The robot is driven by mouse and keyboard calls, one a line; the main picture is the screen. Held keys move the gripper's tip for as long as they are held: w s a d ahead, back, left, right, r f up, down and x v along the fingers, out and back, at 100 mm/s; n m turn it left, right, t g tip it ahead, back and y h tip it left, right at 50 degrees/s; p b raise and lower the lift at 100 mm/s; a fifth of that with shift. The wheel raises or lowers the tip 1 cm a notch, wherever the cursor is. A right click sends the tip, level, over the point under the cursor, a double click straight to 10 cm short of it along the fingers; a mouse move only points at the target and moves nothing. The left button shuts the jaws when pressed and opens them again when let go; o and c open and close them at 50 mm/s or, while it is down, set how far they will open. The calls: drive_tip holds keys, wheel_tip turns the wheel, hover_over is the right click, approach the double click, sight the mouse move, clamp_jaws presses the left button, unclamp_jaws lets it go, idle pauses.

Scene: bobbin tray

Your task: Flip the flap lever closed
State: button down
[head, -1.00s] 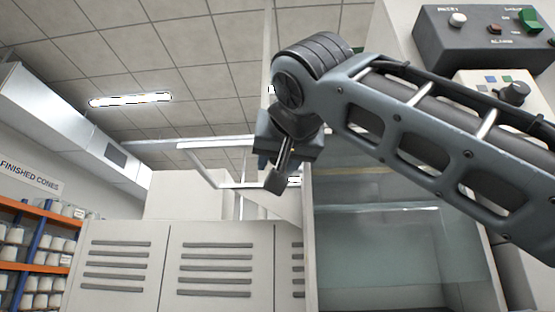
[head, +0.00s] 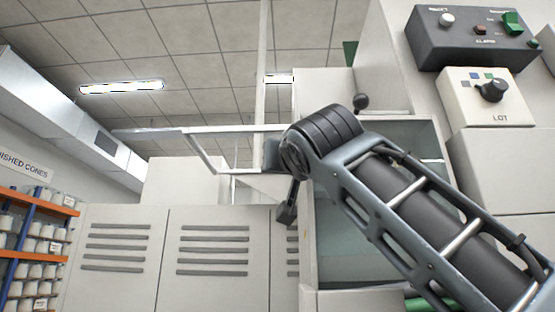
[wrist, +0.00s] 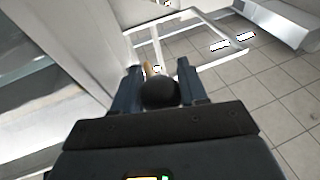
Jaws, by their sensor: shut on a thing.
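In the wrist view my gripper (wrist: 160,88) has its two dark blue fingers on either side of a round black knob (wrist: 160,93). The fingers are shut on it. A short brass-coloured stem (wrist: 149,69) shows just beyond the knob, so I take it to be the flap lever. The flap itself is not clearly seen. The held knob cannot be made out there.
Another black ball knob (head: 361,101) stands above the bay. A dark control box (head: 470,38) and a white dial box (head: 488,97) are at upper right. A white frame (head: 205,155) juts out left of my gripper. Vented panels (head: 165,285) stand below.

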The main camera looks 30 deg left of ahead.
drive_tip(key=shift+w+a+f, duration=0.25)
drive_tip(key=shift+f, duration=0.35)
drive_tip(key=c, duration=0.9)
unclamp_jaws()
drive_tip(key=shift+w+f, duration=0.1)
drive_tip(key=shift+c, duration=0.2)
drive_tip(key=b+v, duration=0.1)
drive_tip(key=v, duration=0.6)
drive_tip(key=shift+s+d+b, duration=0.3)
drive_tip(key=shift+b, duration=0.05)
